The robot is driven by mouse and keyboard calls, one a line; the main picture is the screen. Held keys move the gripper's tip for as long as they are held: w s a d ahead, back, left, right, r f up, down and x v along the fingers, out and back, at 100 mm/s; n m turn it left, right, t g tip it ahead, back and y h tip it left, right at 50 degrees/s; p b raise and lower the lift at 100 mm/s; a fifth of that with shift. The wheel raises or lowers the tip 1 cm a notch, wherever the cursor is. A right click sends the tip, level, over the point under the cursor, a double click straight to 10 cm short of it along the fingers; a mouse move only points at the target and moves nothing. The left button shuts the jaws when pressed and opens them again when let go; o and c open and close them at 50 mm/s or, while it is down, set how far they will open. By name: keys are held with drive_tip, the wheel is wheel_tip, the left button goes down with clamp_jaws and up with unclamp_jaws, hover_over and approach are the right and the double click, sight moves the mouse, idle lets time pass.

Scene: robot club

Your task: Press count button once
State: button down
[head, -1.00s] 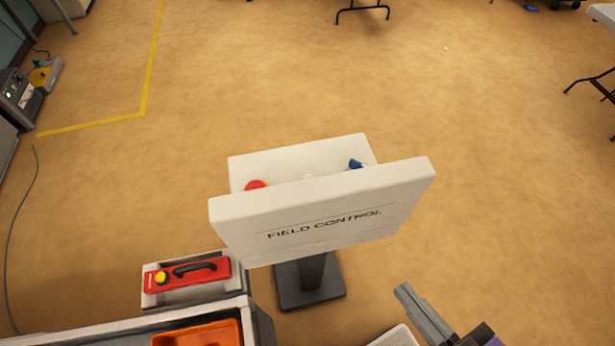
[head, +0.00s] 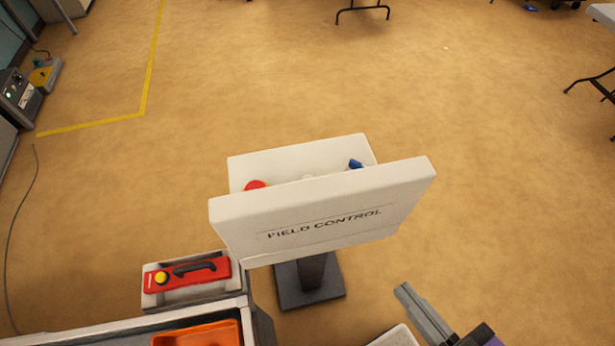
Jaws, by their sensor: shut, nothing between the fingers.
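A white box labelled FIELD CONTROL (head: 322,222) stands on a dark pedestal (head: 310,280) in the middle of the head view. Behind its raised front panel, a red button (head: 255,185) shows at the left and a blue control (head: 356,164) at the right. A small pale bump (head: 308,177) barely shows between them, mostly hidden by the panel. I cannot tell which of these is the count button. My gripper (head: 404,290) is at the lower right, shut and empty, apart from the box and to the right of the pedestal.
A red device with a yellow button (head: 161,278) sits in a pale holder at the lower left. An orange tray (head: 197,334) lies on the bench below it. A white edge (head: 396,337) shows at the bottom.

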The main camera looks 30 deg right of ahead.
idle(0.3)
wheel_tip(320, 180, down, 7)
drive_tip(key=b, duration=0.7)
drive_tip(key=shift+f, duration=0.1)
